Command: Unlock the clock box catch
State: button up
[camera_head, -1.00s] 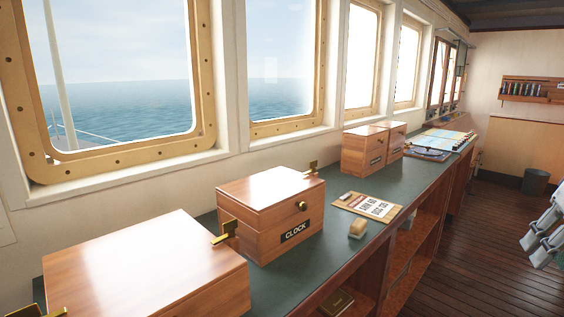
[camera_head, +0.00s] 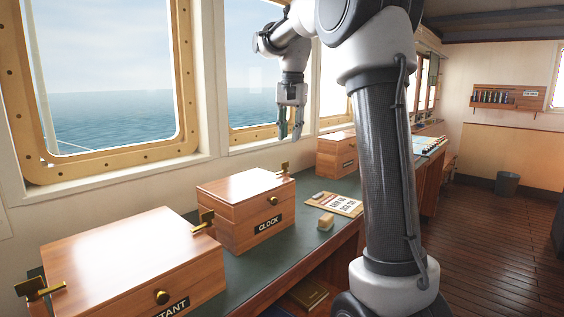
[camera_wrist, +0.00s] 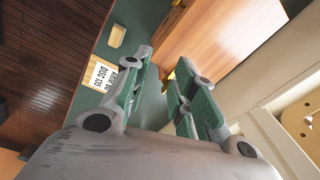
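The clock box (camera_head: 232,222) is a wooden box with a CLOCK label and a brass knob, standing on the green counter with its lid down. A brass catch (camera_head: 284,168) stands up at its right side. Another brass catch (camera_head: 204,220) sits between it and the sextant box; I cannot tell which box it belongs to. My gripper (camera_head: 291,137) points down above and behind the clock box's right end, apart from it. In the wrist view my gripper (camera_wrist: 165,62) is open and empty, with a wooden box (camera_wrist: 225,30) beyond. A small brass piece shows beside its fingers.
The sextant box (camera_head: 135,262) with a brass knob stands at the front left, with a catch (camera_head: 38,289) at its left end. A card (camera_head: 338,203) and a small wooden block (camera_head: 326,222) lie right of the clock box. Another wooden box (camera_head: 336,158) stands farther along. Windows line the wall behind.

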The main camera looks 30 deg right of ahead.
aim_at(282, 168)
jog(key=w+d+f+m, duration=0.1)
jog(key=w, duration=0.2)
jog(key=w+d+f+m, duration=0.1)
jog(key=w, duration=0.2)
jog(key=w+d+f+m+g, duration=0.1)
jog(key=w+f, duration=0.1)
jog(key=w, duration=0.2)
jog(key=shift+w+d+f+m, duration=0.1)
jog(key=shift+d+m, duration=0.3)
jog(key=shift+w+d+f, duration=0.15)
jog(key=shift+f, duration=0.15)
notch_tip(282, 168, down, 7)
jog(key=shift+f, duration=0.2)
grip_shut()
